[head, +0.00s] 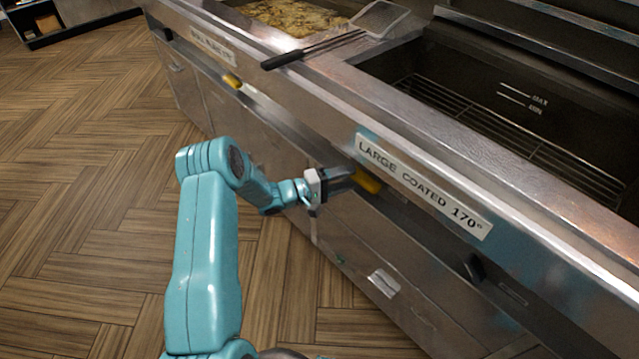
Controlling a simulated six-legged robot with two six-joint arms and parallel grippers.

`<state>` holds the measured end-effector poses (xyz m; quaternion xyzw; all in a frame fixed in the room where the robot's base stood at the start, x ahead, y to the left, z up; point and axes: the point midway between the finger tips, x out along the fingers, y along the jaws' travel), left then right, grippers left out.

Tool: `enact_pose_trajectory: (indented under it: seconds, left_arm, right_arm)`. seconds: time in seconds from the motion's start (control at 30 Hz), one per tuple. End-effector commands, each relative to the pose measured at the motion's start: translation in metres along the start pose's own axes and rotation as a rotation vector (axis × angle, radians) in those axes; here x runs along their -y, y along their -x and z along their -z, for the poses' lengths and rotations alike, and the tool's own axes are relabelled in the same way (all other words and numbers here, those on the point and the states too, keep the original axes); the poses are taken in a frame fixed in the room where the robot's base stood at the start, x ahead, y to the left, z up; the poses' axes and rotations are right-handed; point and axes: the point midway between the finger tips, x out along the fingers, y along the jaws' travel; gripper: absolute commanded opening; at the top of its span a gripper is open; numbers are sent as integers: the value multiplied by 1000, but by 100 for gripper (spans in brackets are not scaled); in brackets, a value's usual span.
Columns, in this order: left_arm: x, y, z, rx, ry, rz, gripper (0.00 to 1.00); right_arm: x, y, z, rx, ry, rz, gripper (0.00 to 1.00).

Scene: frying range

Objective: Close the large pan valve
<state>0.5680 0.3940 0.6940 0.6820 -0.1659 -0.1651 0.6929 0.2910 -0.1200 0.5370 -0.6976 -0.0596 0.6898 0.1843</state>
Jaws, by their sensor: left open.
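The large pan valve shows as a yellow handle (367,180) on the front of the steel range, just left of and below the label "LARGE COATED 170°" (425,186). My left gripper (352,181) is at this yellow handle, with its dark fingers reaching up to the handle's left side. The fingers are open and hide part of the handle. Whether they touch it I cannot tell. My right gripper is not in view.
A second yellow handle (232,80) sits farther left under another label. A skimmer (376,22) lies across the range top by the pan with frying food (291,15). The large pan (500,110) holds a wire rack.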

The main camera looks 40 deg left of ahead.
Motion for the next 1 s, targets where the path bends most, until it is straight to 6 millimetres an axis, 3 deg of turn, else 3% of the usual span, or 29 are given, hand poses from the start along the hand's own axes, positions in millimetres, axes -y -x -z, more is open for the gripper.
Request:
enact_pose_trajectory:
  seconds: [0.3,0.5,0.7,1.0]
  left_arm:
    - [0,83,2,-7,1,1,49]
    - [0,126,1,-5,0,1,49]
    - [0,146,0,-3,0,1,49]
    - [0,148,0,-2,0,0,49]
  right_arm:
    - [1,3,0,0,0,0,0]
    - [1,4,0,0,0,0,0]
    - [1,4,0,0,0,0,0]
    - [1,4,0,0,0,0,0]
